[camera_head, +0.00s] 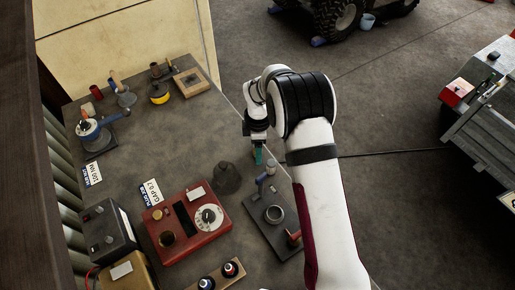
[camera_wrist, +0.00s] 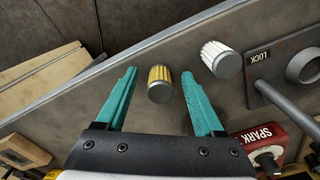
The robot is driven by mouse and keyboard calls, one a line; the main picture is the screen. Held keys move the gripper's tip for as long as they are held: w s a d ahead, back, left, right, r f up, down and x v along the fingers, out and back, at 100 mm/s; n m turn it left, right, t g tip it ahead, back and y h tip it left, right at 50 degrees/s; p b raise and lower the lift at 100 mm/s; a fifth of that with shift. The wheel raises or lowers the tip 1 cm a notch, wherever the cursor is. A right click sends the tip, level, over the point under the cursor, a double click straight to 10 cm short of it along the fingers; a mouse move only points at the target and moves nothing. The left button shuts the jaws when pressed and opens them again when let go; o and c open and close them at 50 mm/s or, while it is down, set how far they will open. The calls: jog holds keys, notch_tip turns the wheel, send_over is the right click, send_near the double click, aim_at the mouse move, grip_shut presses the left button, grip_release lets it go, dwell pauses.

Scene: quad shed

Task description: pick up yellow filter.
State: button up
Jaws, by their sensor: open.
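The yellow filter (camera_wrist: 160,86) is a small pleated cylinder with a grey end cap, on the grey bench top in the wrist view. My gripper (camera_wrist: 159,74) is open, with one teal finger on each side of the filter. A gap shows between the filter and each finger; I cannot tell how far above the bench the fingers are. In the head view my gripper (camera_head: 258,155) is over the bench's right edge, and I cannot make out the filter there.
A white pleated filter (camera_wrist: 220,60) stands just right of the right finger. A dark plate with a LOCK label (camera_wrist: 295,75) lies further right. A red spark plug gauge box (camera_head: 187,228) and a dark cone-shaped weight (camera_head: 227,179) stand on the bench (camera_head: 185,135).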

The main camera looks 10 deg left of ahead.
grip_shut()
dwell(0.3)
jog(key=shift+r, duration=0.1)
jog(key=shift+r, duration=0.4)
jog(key=r, duration=0.2)
jog(key=d+r, duration=0.1)
jog(key=r, duration=0.1)
jog(key=shift+d, duration=0.15)
jog(key=s+d+r, duration=0.1)
jog(key=d+r, duration=0.5)
jog(key=d, duration=0.4)
jog(key=shift+s+d, duration=0.15)
